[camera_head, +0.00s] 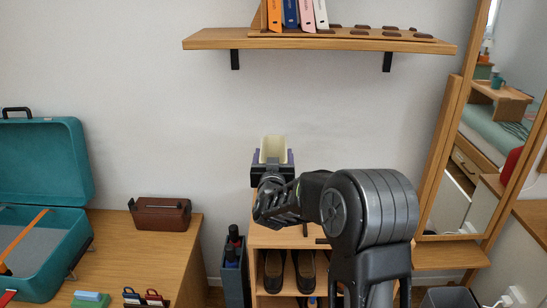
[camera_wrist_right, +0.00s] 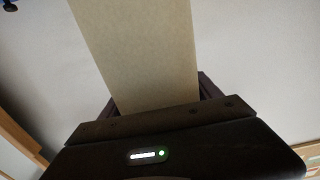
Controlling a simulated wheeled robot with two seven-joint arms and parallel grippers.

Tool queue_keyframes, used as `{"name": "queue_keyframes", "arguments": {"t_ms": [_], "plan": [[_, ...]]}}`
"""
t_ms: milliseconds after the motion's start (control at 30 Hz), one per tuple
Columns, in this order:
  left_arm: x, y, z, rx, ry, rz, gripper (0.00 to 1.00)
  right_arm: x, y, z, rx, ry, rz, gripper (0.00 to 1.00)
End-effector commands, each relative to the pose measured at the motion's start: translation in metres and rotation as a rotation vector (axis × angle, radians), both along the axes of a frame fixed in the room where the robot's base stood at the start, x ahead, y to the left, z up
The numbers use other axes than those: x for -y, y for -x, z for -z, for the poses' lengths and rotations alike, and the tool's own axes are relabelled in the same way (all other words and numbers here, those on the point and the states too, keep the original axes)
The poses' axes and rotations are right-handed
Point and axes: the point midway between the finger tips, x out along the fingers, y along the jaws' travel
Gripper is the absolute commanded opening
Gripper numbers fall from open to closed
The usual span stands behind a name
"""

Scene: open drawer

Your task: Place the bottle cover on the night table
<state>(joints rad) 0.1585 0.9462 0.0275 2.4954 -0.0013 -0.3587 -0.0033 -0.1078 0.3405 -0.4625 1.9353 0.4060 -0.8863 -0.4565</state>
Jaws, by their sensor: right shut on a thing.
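A pale cream, box-like piece, which I take as the bottle cover (camera_head: 273,147), is held up in front of the wall. My right gripper (camera_head: 272,160) is shut on it, with dark fingers at its two sides. In the right wrist view the cover (camera_wrist_right: 142,50) is a long pale strip rising from the gripper (camera_wrist_right: 155,108). A low wooden cabinet (camera_head: 262,237), probably the night table, stands below the gripper; my arm hides much of its top. The cover is above and apart from it. My left gripper is not in view.
Dark shoes (camera_head: 274,270) stand inside the cabinet. A dark holder with bottles (camera_head: 234,265) is to its left. A wooden desk (camera_head: 185,245) bears a teal suitcase (camera_head: 45,165) and a brown box (camera_head: 160,214). A wall shelf (camera_head: 330,42) is overhead; a mirror (camera_head: 450,170) is right.

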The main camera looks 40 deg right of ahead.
Motion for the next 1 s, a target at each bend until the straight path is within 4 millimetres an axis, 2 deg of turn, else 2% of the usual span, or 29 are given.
{"name": "queue_keyframes", "arguments": {"t_ms": [267, 367, 433, 567, 667, 800, 900, 1000], "plan": [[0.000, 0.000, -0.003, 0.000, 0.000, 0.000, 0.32, -0.003, -0.001, -0.001, 0.001, 0.001, -0.005, 0.02], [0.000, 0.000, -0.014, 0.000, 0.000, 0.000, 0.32, -0.016, -0.003, -0.004, -0.001, -0.001, -0.029, 0.02], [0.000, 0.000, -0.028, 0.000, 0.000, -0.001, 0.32, -0.034, -0.006, -0.006, -0.004, 0.000, -0.064, 0.02], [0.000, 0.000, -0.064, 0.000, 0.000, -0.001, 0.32, -0.088, -0.009, -0.009, -0.007, -0.001, -0.175, 0.02], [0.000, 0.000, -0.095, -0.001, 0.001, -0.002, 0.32, -0.142, -0.006, -0.011, -0.008, -0.003, -0.291, 0.02], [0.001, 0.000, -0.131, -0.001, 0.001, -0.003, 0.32, -0.217, 0.010, -0.012, -0.008, -0.003, -0.460, 0.02], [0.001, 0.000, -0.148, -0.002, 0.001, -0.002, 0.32, -0.257, 0.024, -0.013, -0.005, -0.003, -0.558, 0.02], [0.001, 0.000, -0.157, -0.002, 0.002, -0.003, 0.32, -0.283, 0.035, -0.013, -0.002, -0.001, -0.621, 0.02]]}}
